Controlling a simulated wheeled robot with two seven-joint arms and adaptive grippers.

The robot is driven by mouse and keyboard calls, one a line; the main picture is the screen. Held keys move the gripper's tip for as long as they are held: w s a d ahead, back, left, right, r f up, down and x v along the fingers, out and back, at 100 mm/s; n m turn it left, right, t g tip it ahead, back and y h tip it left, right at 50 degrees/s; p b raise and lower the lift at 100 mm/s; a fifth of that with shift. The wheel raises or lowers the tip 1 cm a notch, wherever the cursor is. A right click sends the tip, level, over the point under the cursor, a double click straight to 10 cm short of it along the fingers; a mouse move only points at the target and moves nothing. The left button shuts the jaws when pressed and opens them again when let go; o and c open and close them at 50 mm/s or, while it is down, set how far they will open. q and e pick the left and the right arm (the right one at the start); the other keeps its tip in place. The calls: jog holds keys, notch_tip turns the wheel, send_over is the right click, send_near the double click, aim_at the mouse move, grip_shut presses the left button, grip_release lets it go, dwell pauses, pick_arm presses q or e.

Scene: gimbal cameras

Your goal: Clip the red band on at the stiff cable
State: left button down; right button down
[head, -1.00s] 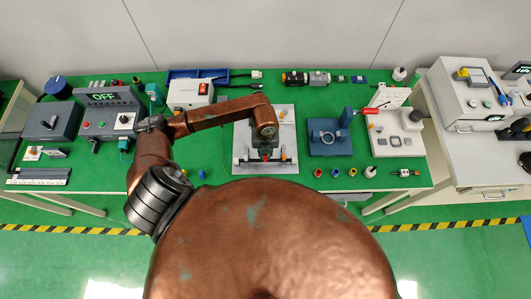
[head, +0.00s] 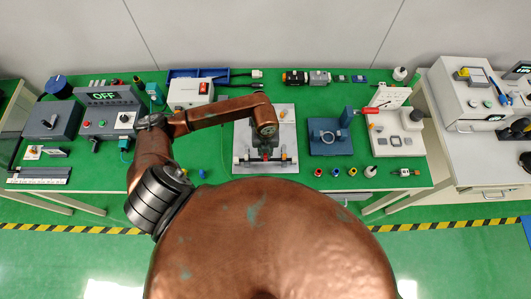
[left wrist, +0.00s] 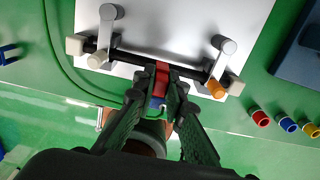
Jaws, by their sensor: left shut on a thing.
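The stiff cable (left wrist: 127,59) is a dark rod held across two grey posts (left wrist: 109,22) on a pale plate (left wrist: 165,22); the plate also shows in the head view (head: 284,123). My left gripper (left wrist: 160,92) is shut on the red band (left wrist: 162,78), at the middle of the cable. The band appears to touch or sit around the cable; I cannot tell whether it is fully clipped. A white band (left wrist: 97,61) and an orange band (left wrist: 216,89) are by the posts. In the head view my left gripper (head: 266,154) is mostly hidden by its own wrist.
Red (left wrist: 260,117), blue (left wrist: 287,124) and yellow (left wrist: 310,129) rings stand on the green table right of the plate. A dark blue fixture (head: 329,146) is further right. A green cord (left wrist: 52,50) curves beside the plate.

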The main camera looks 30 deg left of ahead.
pick_arm(q)
jog(key=shift+f+b, duration=1.05)
jog(key=shift+f, duration=0.45)
jog(key=c, duration=1.9)
grip_release()
jog(key=shift+r, duration=0.1)
notch_tip(320, 180, up, 12)
jog(key=shift+f, duration=0.1)
